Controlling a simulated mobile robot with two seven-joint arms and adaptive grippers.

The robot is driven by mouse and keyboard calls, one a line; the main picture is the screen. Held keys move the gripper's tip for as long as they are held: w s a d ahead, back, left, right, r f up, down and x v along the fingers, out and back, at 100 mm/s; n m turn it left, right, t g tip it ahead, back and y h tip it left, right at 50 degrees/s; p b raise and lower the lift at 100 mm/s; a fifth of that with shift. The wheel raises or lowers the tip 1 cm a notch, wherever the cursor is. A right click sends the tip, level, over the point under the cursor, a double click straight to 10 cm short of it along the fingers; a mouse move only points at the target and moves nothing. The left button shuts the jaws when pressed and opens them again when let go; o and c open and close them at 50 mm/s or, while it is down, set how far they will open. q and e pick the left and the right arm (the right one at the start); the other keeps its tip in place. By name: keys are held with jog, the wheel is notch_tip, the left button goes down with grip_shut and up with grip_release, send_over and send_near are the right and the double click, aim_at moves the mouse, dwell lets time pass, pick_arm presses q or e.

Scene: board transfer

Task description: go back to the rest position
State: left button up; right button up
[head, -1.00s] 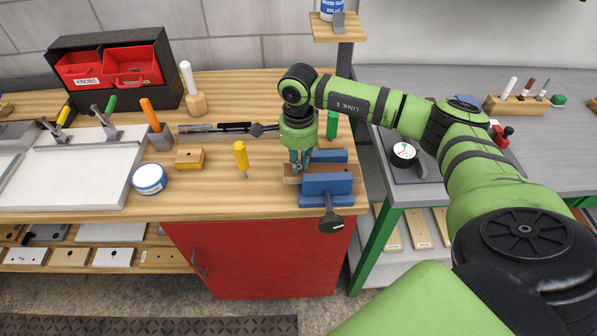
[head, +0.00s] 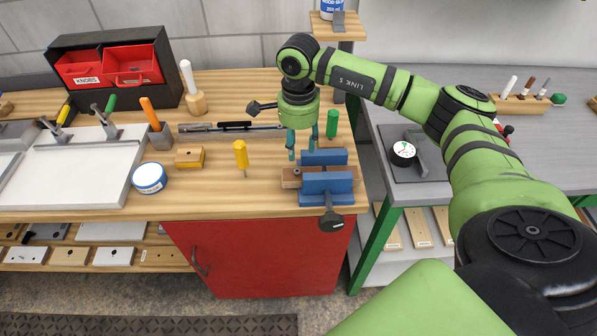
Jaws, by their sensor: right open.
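My right gripper (head: 303,145) is open and empty. It hangs fingers down just above and behind the blue vise (head: 326,184) on the wooden bench. A brown wooden board (head: 291,178) lies between the blue vise jaws, and its left end sticks out. The gripper's fingers are apart from the board. My right arm reaches in from the lower right, over the grey bench. My left gripper is not in the head view.
A small shelf (head: 338,28) stands behind the arm.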

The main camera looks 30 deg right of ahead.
notch_tip(320, 180, up, 7)
jog(key=shift+f, duration=0.2)
